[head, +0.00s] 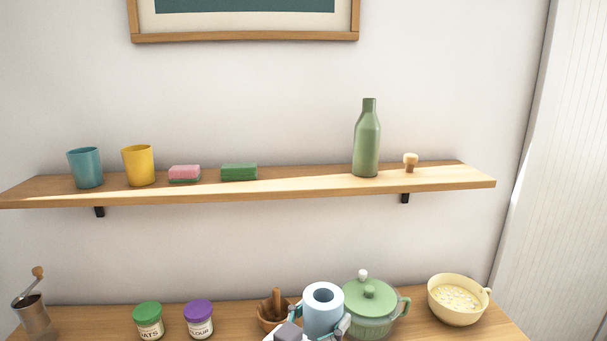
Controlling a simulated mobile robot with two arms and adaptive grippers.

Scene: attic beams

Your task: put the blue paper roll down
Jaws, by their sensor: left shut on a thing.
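The blue paper roll (323,317) is pale blue and upright, with its hollow core facing up, at the bottom of the head view. My left gripper (324,333) is shut on it, with fingers on both sides. The roll's lower end is cut off by the frame, so I cannot tell whether it touches the counter. The wooden counter (95,322) runs along the bottom of the view. My right gripper is not in view.
Close by are a wooden mortar with pestle (268,317) and a green lidded pot (372,314). A cream bowl (456,300), two jars (199,320) and a grinder (33,314) stand farther out. The wall shelf (300,183) holds cups, sponges, a bottle and a stopper.

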